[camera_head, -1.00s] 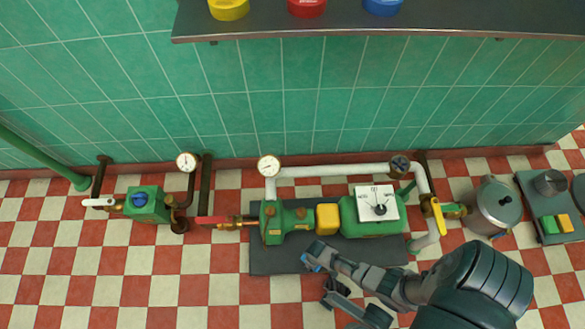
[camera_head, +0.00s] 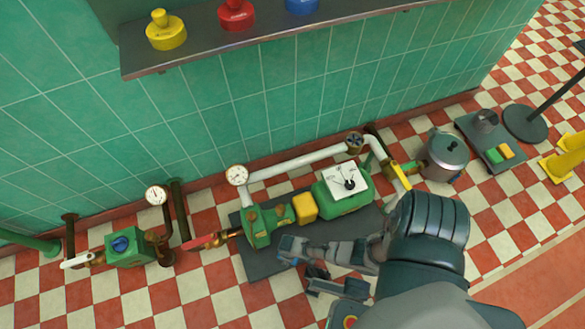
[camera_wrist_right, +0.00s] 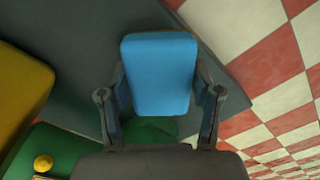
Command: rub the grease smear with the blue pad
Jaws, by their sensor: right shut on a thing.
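The blue pad (camera_wrist_right: 158,75) shows large in the right wrist view, between the fingers of my right gripper (camera_wrist_right: 160,108), which is shut on it. In the head view my right gripper (camera_head: 298,262) is over the near part of the dark base plate (camera_head: 256,266), in front of the yellow block (camera_head: 304,207) and the green pump (camera_head: 268,226). I cannot make out a grease smear in either view. I cannot tell whether the pad touches anything beneath it. My left gripper is not in view.
A white pipe (camera_head: 302,159) with a gauge (camera_head: 236,175) runs behind the pump. A green valve box (camera_head: 128,247) stands at left. A steel pot (camera_head: 442,156) and a tray (camera_head: 468,125) stand at right. A shelf (camera_head: 200,66) overhangs the tiled wall.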

